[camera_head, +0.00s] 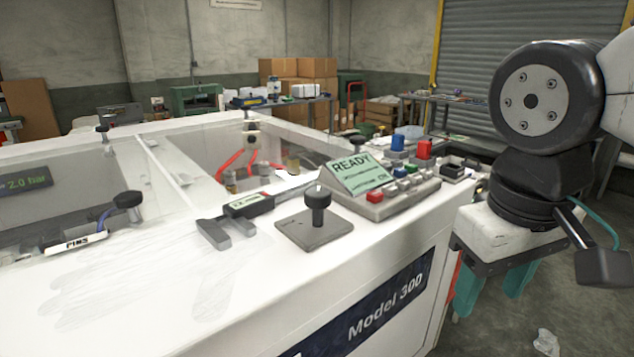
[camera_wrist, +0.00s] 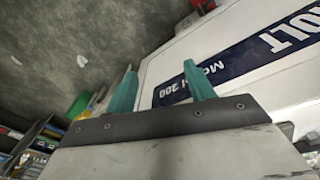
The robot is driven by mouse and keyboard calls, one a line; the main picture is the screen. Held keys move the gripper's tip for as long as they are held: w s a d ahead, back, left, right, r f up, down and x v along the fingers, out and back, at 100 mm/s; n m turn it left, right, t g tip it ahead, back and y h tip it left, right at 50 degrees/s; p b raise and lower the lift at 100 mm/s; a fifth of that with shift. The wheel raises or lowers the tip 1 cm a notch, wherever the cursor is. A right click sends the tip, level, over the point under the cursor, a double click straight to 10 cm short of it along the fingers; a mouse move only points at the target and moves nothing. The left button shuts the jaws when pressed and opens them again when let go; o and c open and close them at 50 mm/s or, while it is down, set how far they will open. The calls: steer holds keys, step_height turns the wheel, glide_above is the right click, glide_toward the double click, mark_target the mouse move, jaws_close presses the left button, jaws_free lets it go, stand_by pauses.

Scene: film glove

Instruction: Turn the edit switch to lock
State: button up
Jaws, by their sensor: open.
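A grey control panel (camera_head: 385,203) sits on the white machine's top near its right edge. It has a green display reading READY (camera_head: 352,172), a red button (camera_head: 375,196) and several grey buttons. A small dark box (camera_head: 458,166) stands behind it at the far right corner. I cannot make out which part is the edit switch; no edit or lock label is readable. My gripper (camera_head: 493,285) hangs right of the machine, below its top, its teal fingers apart and empty. In the wrist view my gripper (camera_wrist: 160,78) points towards the machine's Model 300 side label (camera_wrist: 240,58).
On the machine top (camera_head: 130,290) lie a caliper (camera_head: 245,204) and a black knob on a grey plate (camera_head: 318,205). Blue (camera_head: 397,142) and red (camera_head: 425,149) blocks stand behind the panel. Open floor (camera_head: 530,310) lies right of the machine.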

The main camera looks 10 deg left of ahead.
steer(key=t, duration=0.2)
glide_toward(318, 192)
step_height(318, 192, down, 5)
steer(key=s+d, duration=0.2)
step_height(318, 192, up, 3)
steer(key=w+a+m+t, duration=0.1)
steer(key=w+a+m, duration=0.1)
steer(key=m, duration=0.2)
steer(key=shift+y, duration=0.4)
steer(key=x, duration=0.6)
steer(key=shift+w+d+f, duration=0.1)
steer(key=shift+d+f, duration=0.15)
steer(key=shift+f, duration=0.05)
steer(key=c, duration=1)
